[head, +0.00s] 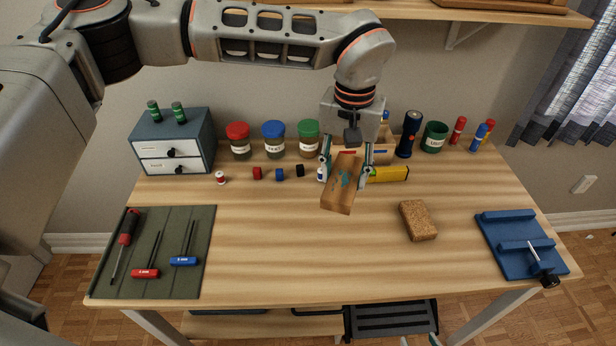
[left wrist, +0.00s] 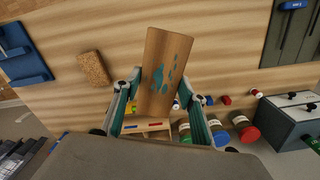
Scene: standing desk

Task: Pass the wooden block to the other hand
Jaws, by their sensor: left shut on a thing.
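The wooden block (head: 343,185) is a brown rectangular piece with teal paint marks. My left gripper (head: 345,170) is shut on it and holds it tilted above the middle of the desk. In the left wrist view the wooden block (left wrist: 155,60) stands out between the two fingers of the left gripper (left wrist: 160,105). Its far end is free. Small pale and teal tips of what looks like my right gripper (head: 420,341) show at the bottom edge of the head view, below the desk's front edge. Most of it is cut off, so its opening cannot be judged.
A cork-like brown block (head: 418,220) lies right of centre on the desk (head: 270,240). A blue fixture (head: 520,245) is at the right and a green tool mat (head: 150,255) at the left. Jars (head: 273,140), a drawer box (head: 175,143) and a flashlight (head: 408,134) line the back. The front middle is clear.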

